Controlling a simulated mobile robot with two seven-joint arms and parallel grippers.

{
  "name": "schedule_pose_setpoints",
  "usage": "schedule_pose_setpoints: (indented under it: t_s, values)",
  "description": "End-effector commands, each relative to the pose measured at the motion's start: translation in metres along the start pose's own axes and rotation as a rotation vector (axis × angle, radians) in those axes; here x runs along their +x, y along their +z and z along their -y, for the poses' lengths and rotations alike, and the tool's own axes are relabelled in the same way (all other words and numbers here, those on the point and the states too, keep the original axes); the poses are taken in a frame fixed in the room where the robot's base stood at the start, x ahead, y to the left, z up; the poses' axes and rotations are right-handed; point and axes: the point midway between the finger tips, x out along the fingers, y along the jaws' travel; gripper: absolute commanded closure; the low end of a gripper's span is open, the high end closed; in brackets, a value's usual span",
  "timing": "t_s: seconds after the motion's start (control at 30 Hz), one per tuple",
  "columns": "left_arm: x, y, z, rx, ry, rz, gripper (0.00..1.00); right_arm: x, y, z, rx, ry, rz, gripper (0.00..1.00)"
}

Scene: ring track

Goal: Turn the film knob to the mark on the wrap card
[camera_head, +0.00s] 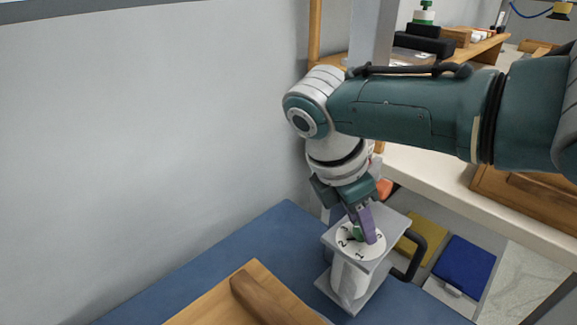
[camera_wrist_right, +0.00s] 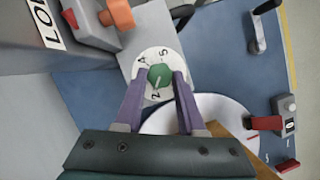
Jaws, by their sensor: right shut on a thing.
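The film knob (camera_wrist_right: 160,76) is green and sits at the centre of a white round dial (camera_wrist_right: 150,60) with black numbers. In the right wrist view, 4, 5 and 2 show around it; a pale line on the knob points roughly toward the 2. In the head view the dial (camera_head: 348,245) lies on top of a grey stand. My right gripper (camera_wrist_right: 160,79) has its purple fingers closed on the knob from both sides. It also shows from above in the head view (camera_head: 364,226). I cannot make out a wrap card for certain. My left gripper is out of view.
The grey stand (camera_head: 340,290) has a black handle (camera_head: 412,258) at its right, on a blue surface (camera_head: 270,238). A wooden tray (camera_head: 215,297) lies in front. A wall is at left. The wrist view shows an orange lever (camera_wrist_right: 121,14) and a red-handled device (camera_wrist_right: 266,123) nearby.

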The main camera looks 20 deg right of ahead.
Motion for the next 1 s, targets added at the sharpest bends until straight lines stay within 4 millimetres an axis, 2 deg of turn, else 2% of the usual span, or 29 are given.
schedule_pose_setpoints:
  t_s: [0.6,1.0]
  values:
    - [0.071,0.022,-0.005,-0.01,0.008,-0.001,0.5,0.007,-0.001,-0.005,0.53,-0.219,0.0,1.0]
    - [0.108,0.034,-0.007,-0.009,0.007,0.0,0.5,0.005,0.001,-0.006,0.753,-0.312,0.0,1.0]
